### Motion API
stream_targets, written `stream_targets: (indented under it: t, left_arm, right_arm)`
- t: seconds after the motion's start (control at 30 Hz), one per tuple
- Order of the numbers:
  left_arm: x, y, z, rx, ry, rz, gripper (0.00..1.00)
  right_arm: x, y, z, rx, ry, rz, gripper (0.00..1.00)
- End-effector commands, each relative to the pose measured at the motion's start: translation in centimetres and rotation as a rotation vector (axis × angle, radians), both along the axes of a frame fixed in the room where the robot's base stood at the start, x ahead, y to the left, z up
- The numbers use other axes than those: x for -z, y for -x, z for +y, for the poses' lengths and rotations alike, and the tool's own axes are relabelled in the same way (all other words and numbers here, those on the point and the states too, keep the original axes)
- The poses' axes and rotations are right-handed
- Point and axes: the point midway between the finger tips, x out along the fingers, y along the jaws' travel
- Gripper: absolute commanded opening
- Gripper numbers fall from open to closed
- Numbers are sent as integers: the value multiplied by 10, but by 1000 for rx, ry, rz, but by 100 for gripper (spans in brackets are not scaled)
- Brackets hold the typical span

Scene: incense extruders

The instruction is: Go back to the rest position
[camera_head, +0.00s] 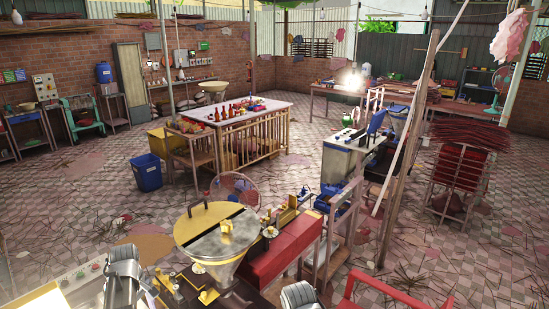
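Grey, ribbed parts that look like my two arms show at the bottom edge, one at the lower left and one right of the bottom middle. No gripper fingertips can be made out in this view, so what the grippers hold is hidden. The extruder (225,256) stands in front of me, with a wide metal funnel and a round lid that is part yellow, part silver. A red bench or cabinet (283,250) stands right beside it.
A white-topped table (268,107) with bottles stands mid-room, with a blue bin (147,172) at its left. A wooden post (403,150) and red rack (459,180) stand at right. A red chair frame (390,290) is close at lower right. The tiled floor at left is mostly open.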

Motion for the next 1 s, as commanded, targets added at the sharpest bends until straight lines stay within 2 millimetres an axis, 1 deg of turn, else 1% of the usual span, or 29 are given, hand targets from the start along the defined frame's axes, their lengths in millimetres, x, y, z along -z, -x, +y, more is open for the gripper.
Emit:
stream_targets:
  t: [0.03, 0.17, 0.27, 0.37, 0.47, 0.5, 0.57, 0.6, 0.7, 0.8, 0.83, 0.9, 1.0]
  left_arm:
    - [4, 1, -10, 32, 0, 2, 72]
    - [12, -1, -37, 134, -4, 7, 72]
    - [20, -1, -64, 239, -7, 14, 72]
    - [29, 1, -96, 364, -10, 21, 72]
    - [41, 7, -135, 525, -14, 30, 72]
    - [47, 11, -154, 604, -16, 35, 72]
    - [57, 20, -186, 740, -20, 43, 72]
    - [64, 27, -207, 837, -23, 50, 72]
    - [78, 46, -253, 1062, -31, 64, 72]
    - [89, 65, -289, 1259, -37, 78, 72]
    - [91, 71, -297, 1308, -40, 81, 72]
    - [97, 82, -314, 1408, -43, 88, 72]
    - [101, 93, -329, 1509, -47, 98, 72]
  right_arm:
    - [4, 0, 0, 0, 0, 0, 74]
    - [12, 1, 0, -1, 0, 0, 74]
    - [20, 1, 0, -2, 0, 0, 74]
    - [29, 1, 0, -3, 1, 0, 74]
    - [41, 1, 0, -4, 1, 0, 74]
    - [47, 1, 0, -5, 1, 0, 74]
    - [57, 1, 0, -6, 1, 0, 74]
    - [64, 1, 0, -7, 1, 0, 74]
    - [79, 1, 0, -9, 2, 0, 74]
    - [90, 1, 0, -10, 2, 0, 74]
    - [93, 1, 0, -11, 2, 1, 74]
    - [98, 1, -1, -12, 2, 1, 74]
    - [103, 1, -1, -13, 2, 0, 74]
